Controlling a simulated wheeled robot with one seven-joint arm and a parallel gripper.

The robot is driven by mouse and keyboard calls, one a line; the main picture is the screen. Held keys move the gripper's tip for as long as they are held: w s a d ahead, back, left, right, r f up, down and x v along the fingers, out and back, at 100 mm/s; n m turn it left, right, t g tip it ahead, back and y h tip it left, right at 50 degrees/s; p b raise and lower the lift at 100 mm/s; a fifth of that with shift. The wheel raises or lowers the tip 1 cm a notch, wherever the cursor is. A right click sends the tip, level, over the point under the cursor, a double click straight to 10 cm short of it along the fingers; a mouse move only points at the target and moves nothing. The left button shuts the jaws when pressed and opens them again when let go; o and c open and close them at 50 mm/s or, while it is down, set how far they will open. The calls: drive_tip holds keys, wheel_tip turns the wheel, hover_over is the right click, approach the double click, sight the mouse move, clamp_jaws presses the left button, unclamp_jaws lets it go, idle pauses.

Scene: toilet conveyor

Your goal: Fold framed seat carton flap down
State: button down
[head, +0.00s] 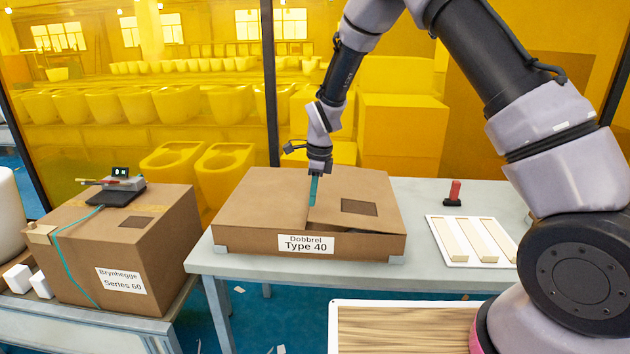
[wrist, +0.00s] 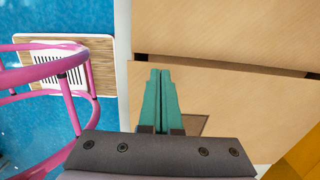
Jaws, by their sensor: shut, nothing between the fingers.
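The low brown carton labelled Dobbrel Type 40 (head: 260,240) stands on the grey table. Its right flap (head: 350,185) bears a dark square patch (head: 359,207) and lies nearly level, with a narrow dark gap along its edge beside the left top panel (head: 260,190). The wrist view also shows this flap (wrist: 230,100) and the seam. My gripper (head: 313,203) points down over the carton top at the seam. Its teal fingers (wrist: 160,72) are shut together and empty. I cannot tell whether the fingertips touch the cardboard.
A taller carton labelled Brynhegge Series 60 (head: 175,240) stands at left with a small device (head: 115,189) and teal strap on it. Right of the Dobbrel carton are a red-handled item (head: 454,193) and a white tray (head: 455,262) of pale strips. An amber screen stands behind.

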sight(310, 211)
drive_tip(key=shift+a+f, duration=0.15)
drive_tip(key=shift+f, duration=0.75)
drive_tip(key=shift+a+f, duration=0.25)
drive_tip(key=shift+f, duration=0.8)
